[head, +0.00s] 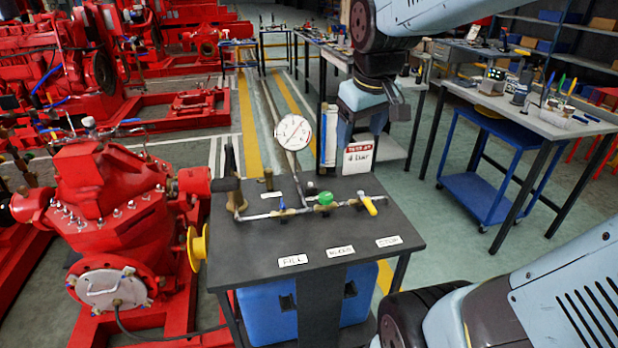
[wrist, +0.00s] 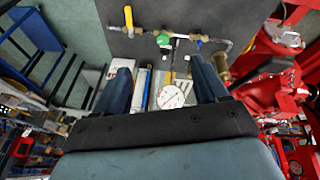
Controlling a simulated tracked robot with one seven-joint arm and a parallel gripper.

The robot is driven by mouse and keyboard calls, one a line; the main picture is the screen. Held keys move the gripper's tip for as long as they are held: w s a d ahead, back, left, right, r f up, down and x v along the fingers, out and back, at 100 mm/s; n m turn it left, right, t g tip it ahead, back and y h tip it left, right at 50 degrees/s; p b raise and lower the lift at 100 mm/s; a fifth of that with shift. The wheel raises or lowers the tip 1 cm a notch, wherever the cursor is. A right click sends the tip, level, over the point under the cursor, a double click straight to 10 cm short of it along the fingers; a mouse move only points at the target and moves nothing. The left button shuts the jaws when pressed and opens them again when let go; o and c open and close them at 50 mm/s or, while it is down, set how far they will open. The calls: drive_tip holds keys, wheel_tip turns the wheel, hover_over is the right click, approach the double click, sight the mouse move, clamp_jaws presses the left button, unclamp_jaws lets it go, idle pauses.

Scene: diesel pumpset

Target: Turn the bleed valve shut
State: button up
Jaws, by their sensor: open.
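A dark bench (head: 260,245) carries a horizontal pipe run with three valves. The green round knob (head: 325,198) is in the middle, behind a label (head: 340,251) that seems to read BLEED. A blue handle (head: 282,203) is to its left, a yellow lever (head: 369,204) to its right. The wrist view shows the green knob (wrist: 163,39), yellow lever (wrist: 128,18) and blue handle (wrist: 199,42) near the top. My gripper (head: 364,132) hangs above and behind the pipe, apart from it. Its fingers (wrist: 160,66) are wide apart and empty.
A round white gauge (head: 293,132) rises on a stem from the pipe, left of my gripper. A "TEST AT 4 bar" sign (head: 358,158) stands behind the bench. A red pump (head: 110,210) is at left. A blue trolley (head: 485,170) and workbench (head: 540,115) are at right.

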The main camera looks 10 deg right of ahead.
drive_tip(key=w+f+n+g, duration=0.2)
drive_tip(key=w+f+n, duration=0.3)
drive_tip(key=w, duration=0.6)
drive_tip(key=n+g, duration=0.2)
drive_tip(key=n, duration=0.1)
approach(325, 195)
drive_tip(key=shift+y, duration=0.3)
drive_tip(key=f, duration=0.8)
drive_tip(key=shift+d+f, duration=0.25)
drive_tip(key=shift+f, duration=0.15)
drive_tip(key=shift+c, duration=0.2)
drive_tip(key=c, duration=1)
